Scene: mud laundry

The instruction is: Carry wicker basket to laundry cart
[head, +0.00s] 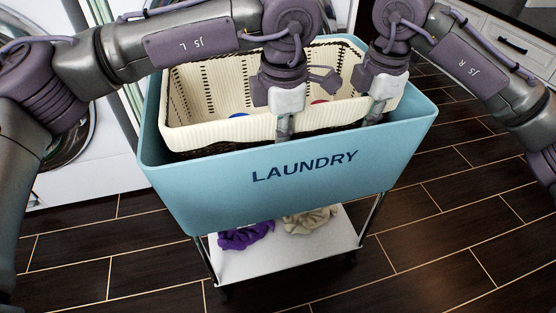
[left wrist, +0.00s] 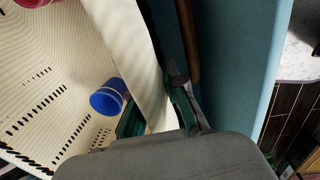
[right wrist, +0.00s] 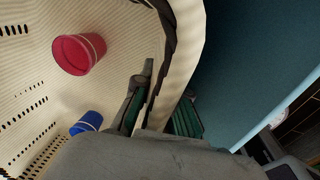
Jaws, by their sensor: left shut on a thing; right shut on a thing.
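The cream wicker basket (head: 215,137) sits inside the blue laundry cart bin (head: 230,190), slightly tilted, its near rim close to the cart's front wall. My left gripper (head: 284,128) is shut on the basket's near rim around the middle. My right gripper (head: 372,115) is shut on the same rim further right. In the left wrist view the fingers (left wrist: 160,115) straddle the cream wall (left wrist: 125,50). In the right wrist view the fingers (right wrist: 160,110) also straddle the wall. A blue cup (left wrist: 108,97) and a red cup (right wrist: 78,54) lie inside the basket. Its underside is hidden.
The cart's lower white shelf (head: 290,255) holds a purple cloth (head: 245,235) and a beige cloth (head: 310,219). A white washing machine (head: 95,150) stands at the left. White drawers (head: 505,45) stand at the back right. The dark tiled floor (head: 450,240) is clear.

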